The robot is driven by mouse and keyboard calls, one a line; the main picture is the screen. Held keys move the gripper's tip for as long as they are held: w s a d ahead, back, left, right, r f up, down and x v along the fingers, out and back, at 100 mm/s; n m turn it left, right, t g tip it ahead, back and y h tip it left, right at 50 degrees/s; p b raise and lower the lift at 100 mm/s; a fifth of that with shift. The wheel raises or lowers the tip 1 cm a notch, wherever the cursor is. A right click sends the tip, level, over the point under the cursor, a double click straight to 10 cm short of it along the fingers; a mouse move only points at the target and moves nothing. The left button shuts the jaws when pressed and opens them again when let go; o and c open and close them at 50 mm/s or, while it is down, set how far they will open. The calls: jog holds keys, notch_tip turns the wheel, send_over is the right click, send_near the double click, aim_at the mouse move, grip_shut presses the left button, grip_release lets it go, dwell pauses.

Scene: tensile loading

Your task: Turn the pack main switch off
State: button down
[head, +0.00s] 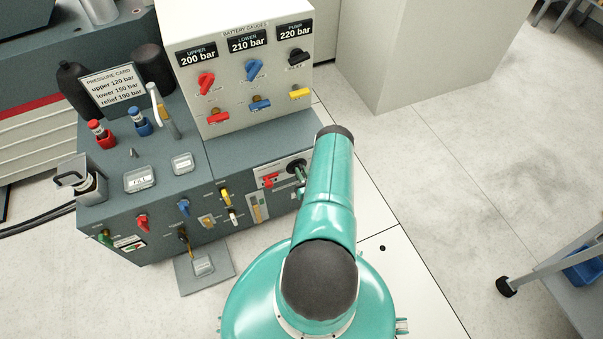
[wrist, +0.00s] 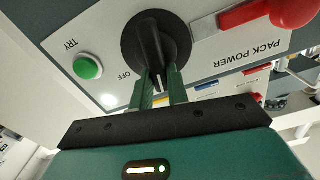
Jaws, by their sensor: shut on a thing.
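The pack main switch (wrist: 157,40) is a round black rotary knob with a raised grip bar, on a pale panel lettered PACK POWER and OFF in the wrist view. The lettering is upside down there. My gripper (wrist: 162,75) has its two green fingers on either side of the grip bar, shut on it. The fingers cover part of the bar's near end. In the head view the black switch (head: 296,165) shows at the right end of the bench front, with my green gripper (head: 301,186) at it, partly hidden by my arm.
A green TRY button (wrist: 88,67) and a lit white lamp (wrist: 109,100) sit left of the switch in the wrist view. A red handle (wrist: 290,12) is on the right. In the head view, several coloured valves line the bench front (head: 160,245). Open floor (head: 450,150) lies to the right.

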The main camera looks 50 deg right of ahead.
jog(key=shift+s+d+f+m, duration=0.2)
jog(key=shift+f+m, duration=0.15)
jog(key=shift+m, duration=2.3)
jog(key=shift+s+d+f+m, duration=0.15)
jog(key=shift+f+m, duration=0.2)
jog(key=shift+m, duration=2.25)
jog(key=shift+s+d+f+m, duration=0.1)
jog(key=shift+d+f+m, duration=0.2)
jog(key=shift+m, duration=2.35)
jog(key=shift+a+f, duration=0.1)
jog(key=c, duration=1.4)
grip_release()
jog(key=shift+o, duration=0.2)
jog(key=shift+s, duration=0.1)
jog(key=v, duration=1.3)
jog(key=shift+s, duration=0.25)
jog(key=shift+a, duration=0.1)
